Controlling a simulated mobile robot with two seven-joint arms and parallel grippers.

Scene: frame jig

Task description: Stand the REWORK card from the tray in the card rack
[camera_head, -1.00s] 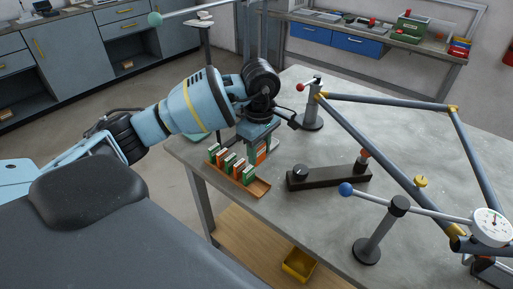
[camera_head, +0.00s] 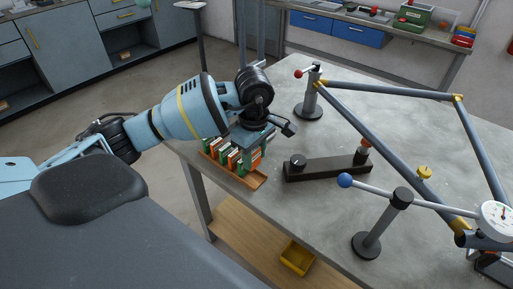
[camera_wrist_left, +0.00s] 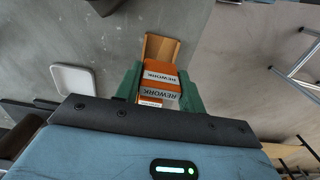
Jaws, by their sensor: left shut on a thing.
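My left gripper (camera_head: 254,148) is shut on an orange REWORK card with a white label, which shows in the wrist view (camera_wrist_left: 160,94) between the two green fingers. The card rack (camera_head: 257,181) is a narrow wooden holder at the table's near left corner, with several green and orange cards (camera_head: 222,155) upright in it. The held card is low at the rack, next to those cards; I cannot tell whether it touches the rack floor. The rack's bare wooden end shows in the wrist view (camera_wrist_left: 160,47) beyond the card. My right gripper is not in view.
A white tray (camera_wrist_left: 75,79) lies beside the rack in the wrist view and looks empty. A dark bar fixture (camera_head: 327,166) lies right of the rack. A tubular frame (camera_head: 400,93) and a gauge stand (camera_head: 372,235) take up the table's right side.

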